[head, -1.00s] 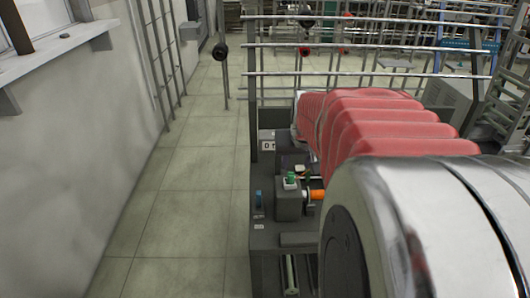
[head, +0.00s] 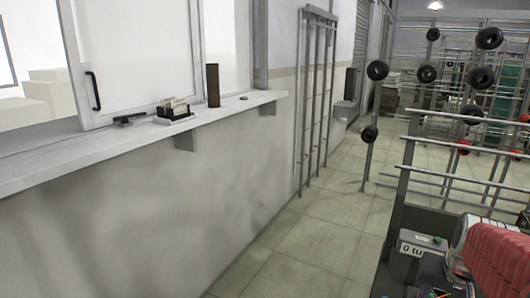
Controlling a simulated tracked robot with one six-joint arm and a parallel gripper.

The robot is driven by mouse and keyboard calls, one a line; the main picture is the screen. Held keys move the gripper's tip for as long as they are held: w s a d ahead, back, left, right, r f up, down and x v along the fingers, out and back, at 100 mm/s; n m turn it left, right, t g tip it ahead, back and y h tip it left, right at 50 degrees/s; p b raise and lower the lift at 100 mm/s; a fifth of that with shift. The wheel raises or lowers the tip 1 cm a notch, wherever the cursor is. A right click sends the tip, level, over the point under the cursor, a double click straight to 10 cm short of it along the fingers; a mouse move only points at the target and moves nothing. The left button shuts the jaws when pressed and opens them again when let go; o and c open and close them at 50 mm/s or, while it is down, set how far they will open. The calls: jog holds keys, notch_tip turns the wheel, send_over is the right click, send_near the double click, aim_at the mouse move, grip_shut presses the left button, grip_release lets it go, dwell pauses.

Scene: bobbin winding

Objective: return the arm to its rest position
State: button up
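A red ribbed sleeve (head: 500,258) shows at the bottom right corner of the head view; it looks like the cover on my arm. Most of my arm is outside the frame, and the fingers of my gripper do not show. The dark winding machine (head: 392,272) stands at the lower right, partly behind the sleeve. I cannot tell what, if anything, my gripper holds.
A white window ledge (head: 60,147) on the left holds a card holder (head: 174,112) and a brown cylinder (head: 213,85). A tall metal rack (head: 317,100) leans on the wall. Rail racks with dark spools (head: 427,74) fill the right. Tiled floor (head: 318,222) is clear between.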

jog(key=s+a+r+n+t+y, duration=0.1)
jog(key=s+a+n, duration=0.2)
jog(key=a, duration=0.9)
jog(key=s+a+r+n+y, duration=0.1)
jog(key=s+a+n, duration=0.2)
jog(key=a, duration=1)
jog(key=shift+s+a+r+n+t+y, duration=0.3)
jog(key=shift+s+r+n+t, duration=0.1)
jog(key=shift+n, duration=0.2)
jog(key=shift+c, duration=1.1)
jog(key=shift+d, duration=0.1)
